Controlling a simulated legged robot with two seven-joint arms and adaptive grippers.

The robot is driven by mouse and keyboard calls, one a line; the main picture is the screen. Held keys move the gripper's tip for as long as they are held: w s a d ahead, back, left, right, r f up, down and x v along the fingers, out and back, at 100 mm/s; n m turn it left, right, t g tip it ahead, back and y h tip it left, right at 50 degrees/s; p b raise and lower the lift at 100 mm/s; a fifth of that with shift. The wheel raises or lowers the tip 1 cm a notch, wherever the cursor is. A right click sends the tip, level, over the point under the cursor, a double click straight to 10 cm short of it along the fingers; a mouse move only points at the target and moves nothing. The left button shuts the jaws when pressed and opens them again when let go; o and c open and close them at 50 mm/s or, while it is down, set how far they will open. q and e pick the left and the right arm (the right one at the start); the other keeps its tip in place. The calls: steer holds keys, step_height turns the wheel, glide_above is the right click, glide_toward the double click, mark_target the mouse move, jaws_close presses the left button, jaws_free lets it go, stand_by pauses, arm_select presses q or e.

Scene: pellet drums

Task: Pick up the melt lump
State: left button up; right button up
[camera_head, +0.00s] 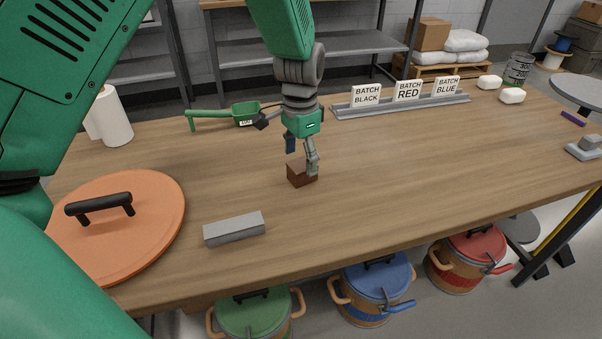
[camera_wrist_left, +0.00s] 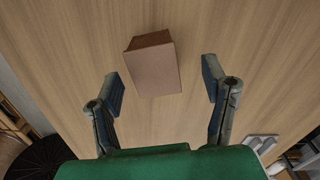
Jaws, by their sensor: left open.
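The brown block that looks like the melt lump (camera_head: 298,177) sits on the wooden table near its middle. My left gripper (camera_head: 302,157) points down just above it, with its fingers apart and partly covering it in the head view. In the left wrist view the block (camera_wrist_left: 153,68) lies between and slightly beyond the two open fingers of the gripper (camera_wrist_left: 163,84). I see bare wood on both sides between the block and the fingers, so it is not gripped. My right gripper is not in view.
A grey bar (camera_head: 234,229) and an orange lid (camera_head: 125,222) with a black handle lie on the table (camera_head: 400,180). A green scoop (camera_head: 225,116) and batch signs (camera_head: 408,91) stand farther back. Drums with green, blue (camera_head: 375,280) and red lids stand below the front edge.

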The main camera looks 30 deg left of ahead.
arm_select(q)
step_height(320, 180, down, 2)
steer(key=shift+d+f, duration=0.1)
steer(key=shift+f, duration=0.2)
steer(key=shift+d, duration=0.15)
steer(key=shift+d+r, duration=0.1)
steer(key=shift+d, duration=0.1)
steer(key=shift+c, duration=1.2)
steer(key=c, duration=1)
steer(key=shift+a, duration=0.2)
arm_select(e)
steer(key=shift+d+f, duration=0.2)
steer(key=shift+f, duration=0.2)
arm_select(q)
steer(key=shift+s, duration=0.1)
